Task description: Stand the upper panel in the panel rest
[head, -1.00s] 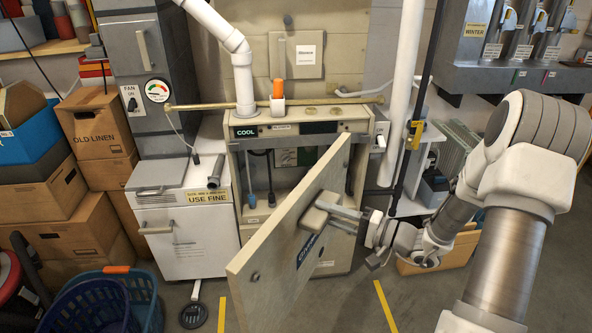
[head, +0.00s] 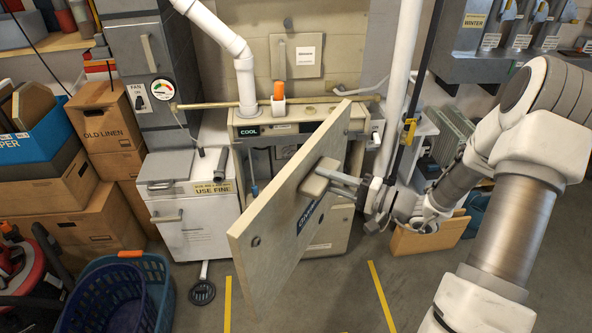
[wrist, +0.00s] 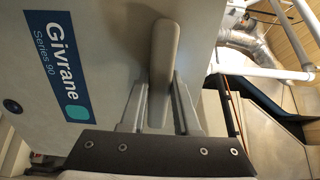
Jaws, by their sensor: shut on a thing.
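The upper panel (head: 290,205) is a pale flat board with a blue "Givrane Series 90" label (wrist: 58,62). It is held upright, turned at an angle in front of the furnace (head: 245,150), and hides much of its opening. My gripper (head: 338,184) is shut on the panel's grey handle (wrist: 164,62), with one finger on each side in the wrist view. A low tan wooden piece (head: 425,240) stands on the floor to the right, partly behind my arm. I cannot tell if it is the panel rest.
Yellow floor stripes (head: 381,295) lie on either side of the panel. Blue baskets (head: 110,295) and cardboard boxes (head: 75,200) stand at the left. A white cabinet (head: 195,220) is beside the furnace. A white pipe (head: 402,85) rises behind the gripper. Grey floor shows at the front.

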